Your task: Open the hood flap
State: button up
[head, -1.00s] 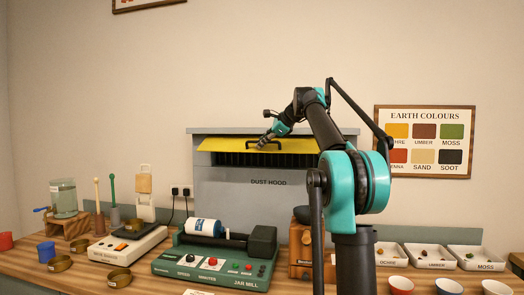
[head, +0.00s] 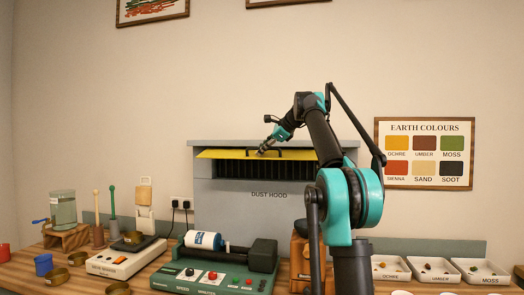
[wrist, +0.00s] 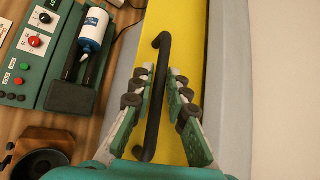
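The dust hood (head: 225,203) is a grey box at the back of the table. Its yellow flap (head: 222,154) is swung up to nearly level, and the dark slatted opening shows below it. My gripper (head: 262,150) is at the flap's front. In the wrist view the black bar handle (wrist: 155,105) on the yellow flap (wrist: 185,25) runs between the two fingers of my gripper (wrist: 162,78). The fingers stand apart on either side of the bar, with yellow showing between. Whether either finger touches the bar is unclear.
A green jar mill (head: 212,277) with a white jar (head: 203,240) stands in front of the hood. A scale (head: 125,260) is to its left, and white pigment trays (head: 480,271) are at the right. Space above the flap is clear.

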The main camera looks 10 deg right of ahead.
jog(key=shift+s, duration=0.1)
jog(key=v, duration=1.2)
dwell(0.4)
